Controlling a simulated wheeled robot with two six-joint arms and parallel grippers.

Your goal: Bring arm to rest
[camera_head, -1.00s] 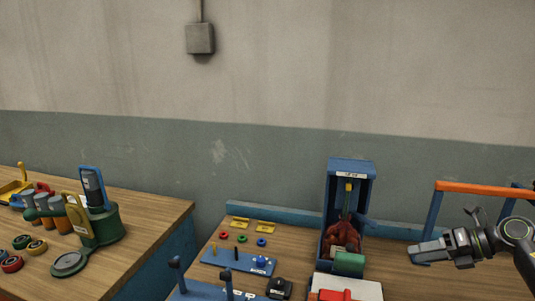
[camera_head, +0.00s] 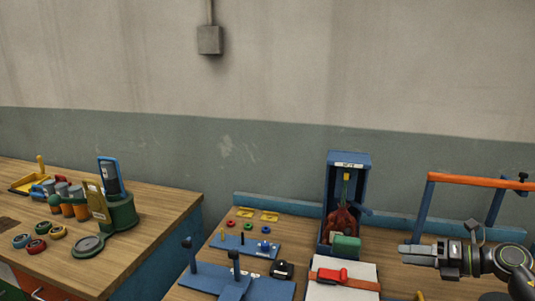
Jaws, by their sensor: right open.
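My right gripper (camera_head: 412,254) comes in from the right edge, held near the right part of the right table (camera_head: 390,233). Its jaws are open and hold nothing, and they point left. The left gripper is not in view. A blue open-fronted box (camera_head: 349,163) stands at the back of the right table, with a dark red sack (camera_head: 342,219) inside it and a green block (camera_head: 345,246) in front. My gripper is to the right of the box, apart from it.
An orange-and-blue frame (camera_head: 470,181) stands behind my right arm. A white pad with a red strap (camera_head: 330,275) and a blue pegged fixture (camera_head: 215,278) lie in front. The left table (camera_head: 150,222) holds a green stand (camera_head: 118,212) and several rings. A gap separates the tables.

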